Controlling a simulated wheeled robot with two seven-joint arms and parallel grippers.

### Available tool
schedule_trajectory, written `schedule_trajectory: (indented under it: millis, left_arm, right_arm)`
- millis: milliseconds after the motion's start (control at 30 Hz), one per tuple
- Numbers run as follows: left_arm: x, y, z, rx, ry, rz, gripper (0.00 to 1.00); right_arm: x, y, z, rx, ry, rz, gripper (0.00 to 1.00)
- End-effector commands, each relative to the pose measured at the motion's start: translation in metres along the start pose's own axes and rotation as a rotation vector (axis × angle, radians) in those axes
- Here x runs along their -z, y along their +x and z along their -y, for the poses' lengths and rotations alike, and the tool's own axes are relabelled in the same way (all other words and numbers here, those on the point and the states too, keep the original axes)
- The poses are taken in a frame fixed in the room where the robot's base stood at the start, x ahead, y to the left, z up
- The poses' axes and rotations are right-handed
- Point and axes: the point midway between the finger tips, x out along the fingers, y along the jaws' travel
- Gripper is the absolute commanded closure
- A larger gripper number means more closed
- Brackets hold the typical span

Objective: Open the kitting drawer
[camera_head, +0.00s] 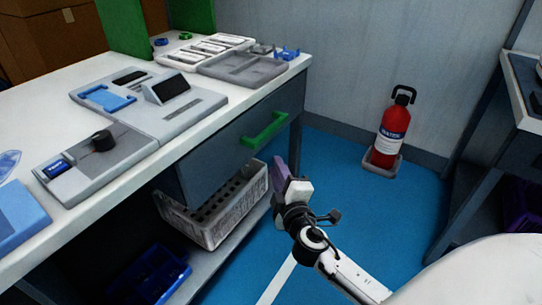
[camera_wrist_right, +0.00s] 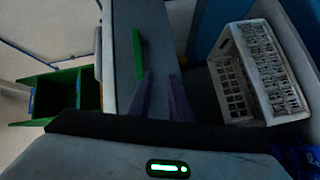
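The drawer's dark grey front (camera_head: 215,160) sits under the edge of the white worktop, with no opening visible above it. Its green bar handle (camera_head: 265,130) is on the right part of the front. In the right wrist view the handle (camera_wrist_right: 137,56) lies ahead of the fingers, nearer the left finger. My right gripper (camera_head: 280,178), with purple fingers, is below and a little right of the handle, apart from it in the head view. In the wrist view its fingers (camera_wrist_right: 162,95) are spread with nothing between them. My left gripper is not in view.
A grey-white crate (camera_head: 215,222) stands on the shelf below the drawer, and a blue bin (camera_head: 150,275) sits left of it. Trays and fixtures (camera_head: 95,160) cover the worktop. A red extinguisher (camera_head: 391,135) stands by the wall. Blue floor (camera_head: 345,205) is clear right of the bench.

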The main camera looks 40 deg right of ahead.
Motion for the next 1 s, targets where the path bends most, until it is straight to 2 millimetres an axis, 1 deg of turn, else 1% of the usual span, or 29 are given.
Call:
schedule_trajectory:
  millis: [33, 167, 233, 367, 467, 700, 800, 900, 1000]
  left_arm:
    - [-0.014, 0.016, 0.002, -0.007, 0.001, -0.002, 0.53]
    - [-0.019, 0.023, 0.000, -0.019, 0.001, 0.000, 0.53]
    - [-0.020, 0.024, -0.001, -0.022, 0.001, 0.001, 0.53]
    - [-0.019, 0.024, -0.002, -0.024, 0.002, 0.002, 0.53]
    - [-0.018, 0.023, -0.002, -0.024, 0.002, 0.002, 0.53]
    - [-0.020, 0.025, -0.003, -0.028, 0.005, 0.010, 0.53]
    - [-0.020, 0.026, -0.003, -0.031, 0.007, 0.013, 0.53]
    - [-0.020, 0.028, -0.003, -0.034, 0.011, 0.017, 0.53]
    - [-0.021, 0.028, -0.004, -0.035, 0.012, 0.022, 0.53]
  right_arm:
    - [-0.004, 0.011, 0.004, -0.059, -0.045, -0.002, 0.82]
    - [-0.004, 0.024, -0.016, -0.159, -0.128, 0.000, 0.82]
    - [-0.003, 0.028, -0.023, -0.189, -0.152, 0.002, 0.82]
    - [-0.002, 0.036, -0.032, -0.209, -0.170, 0.003, 0.82]
    - [-0.001, 0.049, -0.036, -0.209, -0.170, 0.004, 0.82]
    - [-0.001, 0.093, -0.044, -0.208, -0.170, 0.004, 0.82]
    - [-0.001, 0.109, -0.047, -0.207, -0.169, 0.005, 0.82]
    - [-0.001, 0.120, -0.049, -0.206, -0.169, 0.003, 0.82]
    - [0.000, 0.127, -0.050, -0.205, -0.168, 0.003, 0.82]
